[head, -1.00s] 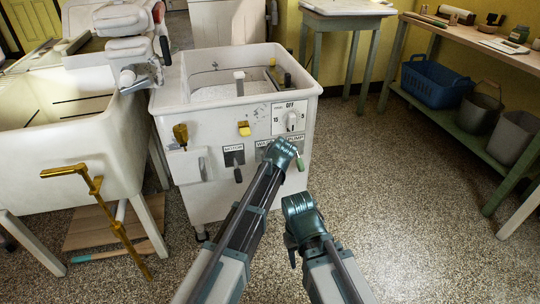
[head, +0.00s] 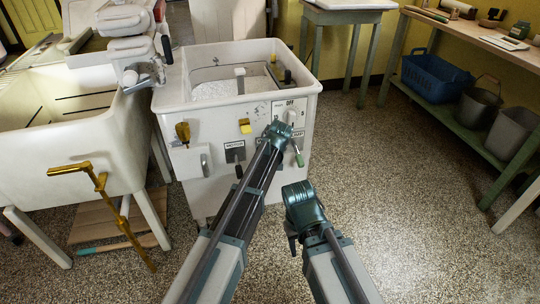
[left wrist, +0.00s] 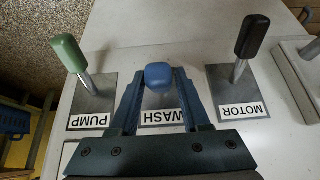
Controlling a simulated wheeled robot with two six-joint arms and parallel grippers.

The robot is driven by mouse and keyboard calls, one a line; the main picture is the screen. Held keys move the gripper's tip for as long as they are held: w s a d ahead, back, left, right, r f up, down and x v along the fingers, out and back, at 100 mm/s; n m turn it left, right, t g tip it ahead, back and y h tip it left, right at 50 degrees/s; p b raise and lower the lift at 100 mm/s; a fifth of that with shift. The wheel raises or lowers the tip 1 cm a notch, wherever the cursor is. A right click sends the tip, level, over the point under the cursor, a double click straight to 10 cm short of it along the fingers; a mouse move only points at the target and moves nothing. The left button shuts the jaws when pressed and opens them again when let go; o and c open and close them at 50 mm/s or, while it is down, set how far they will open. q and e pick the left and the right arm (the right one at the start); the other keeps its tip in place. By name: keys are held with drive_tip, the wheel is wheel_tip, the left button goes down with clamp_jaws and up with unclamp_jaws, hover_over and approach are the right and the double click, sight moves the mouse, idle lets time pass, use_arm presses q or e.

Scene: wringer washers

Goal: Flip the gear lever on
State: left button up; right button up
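The white washer tub (head: 212,109) stands ahead with its levers on the front. In the left wrist view, upside down, a blue-knobbed lever (left wrist: 158,75) rises from the plate labelled WASH. A black-knobbed lever (left wrist: 250,42) is on the MOTOR plate and a green-knobbed lever (left wrist: 72,58) on the PUMP plate. No label reads gear. My left gripper (left wrist: 159,84) is open, its fingers on either side of the blue knob. In the head view my wrist hides it and the blue lever. My right arm hangs low at the right; its gripper opening is not visible.
A cream sink (head: 90,140) with a brass-coloured handle (head: 98,180) is at the left. A wringer (head: 130,48) sits above it. A green bench (head: 447,118) with a blue basket (head: 436,80) is at the right. The speckled floor between is clear.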

use_arm(q)
drive_tip(key=shift+o, duration=0.8)
drive_tip(key=p+v, duration=1.1)
drive_tip(key=v, duration=0.2)
drive_tip(key=shift+s+r+p, duration=0.25)
drive_tip(key=shift+r+p, duration=0.05)
drive_tip(key=shift+p, duration=0.05)
